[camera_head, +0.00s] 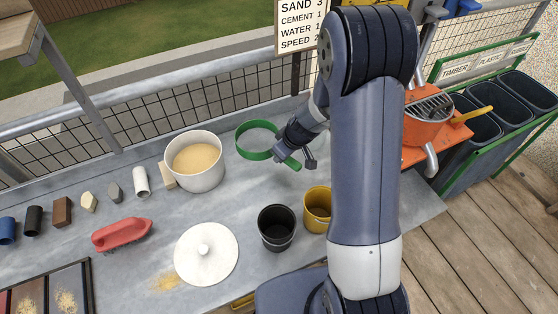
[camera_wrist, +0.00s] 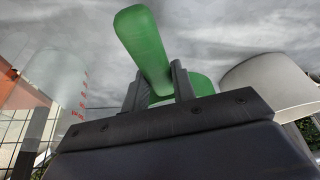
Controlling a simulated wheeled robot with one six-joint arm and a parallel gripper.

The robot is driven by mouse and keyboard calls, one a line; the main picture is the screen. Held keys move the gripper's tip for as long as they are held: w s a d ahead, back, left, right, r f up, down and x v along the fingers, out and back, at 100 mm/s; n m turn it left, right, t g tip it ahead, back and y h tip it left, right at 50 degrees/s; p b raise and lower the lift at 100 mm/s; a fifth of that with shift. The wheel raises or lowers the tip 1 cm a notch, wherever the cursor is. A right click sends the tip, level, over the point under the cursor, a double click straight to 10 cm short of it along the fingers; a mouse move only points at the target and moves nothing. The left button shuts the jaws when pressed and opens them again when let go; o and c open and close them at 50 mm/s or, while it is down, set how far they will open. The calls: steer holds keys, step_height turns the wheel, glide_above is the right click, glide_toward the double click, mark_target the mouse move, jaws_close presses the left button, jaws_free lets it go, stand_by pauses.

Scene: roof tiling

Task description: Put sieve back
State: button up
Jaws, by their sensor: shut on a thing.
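The green sieve (camera_head: 244,153) is a round ring with a short handle, at the back of the grey worktop (camera_head: 345,185) near the mesh fence. My gripper (camera_head: 295,158) is at the handle side, to the right of the ring. In the wrist view the green handle (camera_wrist: 145,45) passes between the two fingers of my gripper (camera_wrist: 158,85), which is shut on it. I cannot tell whether the ring touches the worktop or hangs just above it. Part of the ring is hidden in the wrist view.
A white pot of sand (camera_head: 197,162) stands left of the sieve. A black bucket (camera_head: 277,228) and a yellow bucket (camera_head: 317,209) stand in front. A white lid (camera_head: 206,254) and a red brush (camera_head: 121,234) lie nearer. An orange mixer (camera_head: 425,128) is at right.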

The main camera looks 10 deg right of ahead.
mark_target(282, 170)
step_height(282, 170, down, 4)
steer(key=shift+f, duration=0.25)
steer(key=o, duration=1)
steer(key=shift+b, duration=0.3)
steer(key=shift+r, duration=0.15)
steer(key=shift+d+r, duration=0.1)
steer(key=shift+r, duration=0.2)
steer(key=v, duration=1.1)
steer(key=shift+s, duration=0.2)
